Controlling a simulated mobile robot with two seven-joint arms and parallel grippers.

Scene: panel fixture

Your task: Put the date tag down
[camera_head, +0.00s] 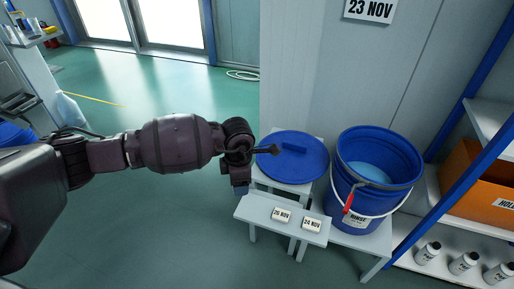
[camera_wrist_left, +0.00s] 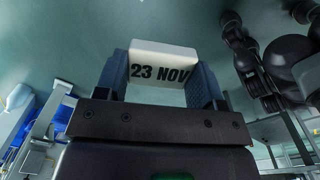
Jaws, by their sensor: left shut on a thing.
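My left gripper (camera_head: 241,188) points down at the left edge of the small white bench (camera_head: 262,229). In the left wrist view the left gripper (camera_wrist_left: 160,85) is shut on a white date tag (camera_wrist_left: 163,62) reading "23 NOV", held between its two fingers. In the head view I cannot make out the held tag. Two other white date tags stand on the bench, a left one (camera_head: 282,215) whose print is too small to read surely and a right one (camera_head: 312,223) that seems to read "24 NOV". My right gripper does not show.
A sign (camera_head: 369,10) on the panel reads "23 NOV". Behind the bench, a blue lid (camera_head: 305,165) lies on a white stand. A blue bucket (camera_head: 345,200) labelled "RINSE" stands to the right. Shelves with an orange box (camera_head: 470,200) and white bottles (camera_head: 463,263) are far right.

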